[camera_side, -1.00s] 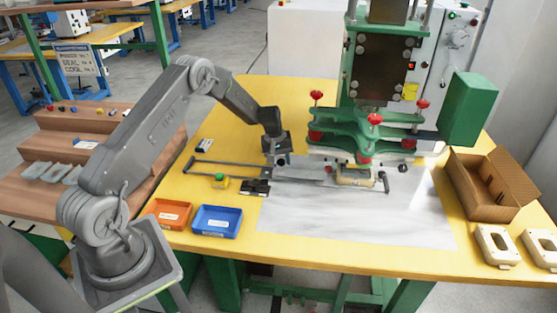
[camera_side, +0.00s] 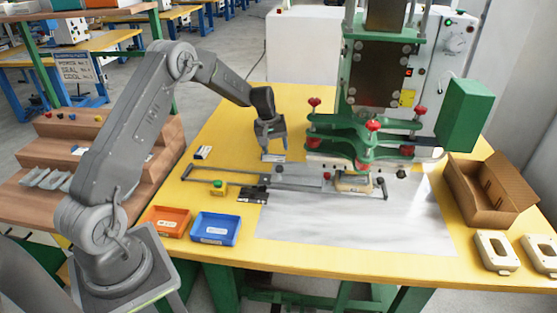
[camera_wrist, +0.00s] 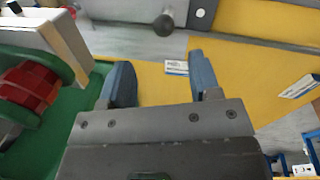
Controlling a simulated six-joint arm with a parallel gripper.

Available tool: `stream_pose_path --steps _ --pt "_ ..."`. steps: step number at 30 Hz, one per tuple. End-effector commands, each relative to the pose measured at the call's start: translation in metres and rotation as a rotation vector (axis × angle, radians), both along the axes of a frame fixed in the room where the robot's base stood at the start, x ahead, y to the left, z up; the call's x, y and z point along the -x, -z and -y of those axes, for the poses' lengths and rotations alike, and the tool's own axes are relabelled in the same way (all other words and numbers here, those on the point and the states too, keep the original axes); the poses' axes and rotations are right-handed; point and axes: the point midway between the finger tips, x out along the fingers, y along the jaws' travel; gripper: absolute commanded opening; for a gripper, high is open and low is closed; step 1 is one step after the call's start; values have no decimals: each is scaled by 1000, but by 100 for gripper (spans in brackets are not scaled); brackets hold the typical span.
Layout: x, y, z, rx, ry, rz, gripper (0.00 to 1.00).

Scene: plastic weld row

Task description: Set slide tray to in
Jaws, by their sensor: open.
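The slide tray (camera_side: 300,181) is a flat grey metal plate on rails on the table. Its right part, with a beige moulded part (camera_side: 353,183), sits at the foot of the green press (camera_side: 365,135). A dark round knob (camera_wrist: 163,25) on a metal piece shows ahead of the fingers in the wrist view. My gripper (camera_side: 273,155) is above the table behind the tray's left part, apart from it. In the wrist view my gripper (camera_wrist: 160,80) has its two blue-grey fingers spread with nothing between them.
Red press knobs (camera_side: 314,103) stand close right of my gripper. A small yellow-green button box (camera_side: 218,188), an orange bin (camera_side: 168,221) and a blue bin (camera_side: 216,229) lie front left. A cardboard box (camera_side: 490,192) stands at right. The grey sheet's front (camera_side: 350,228) is clear.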

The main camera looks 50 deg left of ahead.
Motion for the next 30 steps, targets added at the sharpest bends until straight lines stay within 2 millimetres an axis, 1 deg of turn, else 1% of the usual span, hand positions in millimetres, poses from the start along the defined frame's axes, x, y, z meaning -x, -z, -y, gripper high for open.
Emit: stream_pose_path --steps 1,3,6,9,12,21,23,26,29,30 --pt "1 -12 -2 -2 -1 2 57" --pt "4 -24 -3 0 0 1 57" --pt "6 -37 -4 1 -1 1 57" --pt "7 -45 -5 0 -1 0 57" --pt "8 -49 -5 1 -1 -1 57" --pt "8 -50 -5 1 0 -1 57" --pt "8 -54 -3 -1 6 2 57" --pt "12 -71 9 -17 38 16 57" --pt "22 -102 32 -46 105 39 57" --pt "29 -117 45 -61 141 52 57"
